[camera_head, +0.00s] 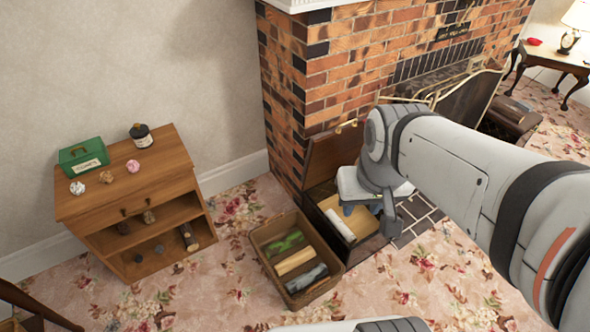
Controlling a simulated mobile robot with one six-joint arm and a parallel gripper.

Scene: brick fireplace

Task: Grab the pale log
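A pale tan log (295,261) lies in the middle of the brown wicker basket (255,243) on the floor, between a green mossy log (285,243) and a grey log (306,278). A whitish cylinder (340,225) lies in the open wooden box (314,193) to the right of the basket; I cannot tell whether it is a log or a roll. My gripper (361,212) is over this box, right of the basket and apart from the tan log. My wrist covers much of the gripper, so its opening is unclear.
A low wooden cabinet (140,191) stands left of the basket, with a green tin (83,156), a dark jar (141,136) and crumpled balls on top. The brick fireplace (330,62) rises behind the box. Floral carpet (230,292) is clear between cabinet and basket.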

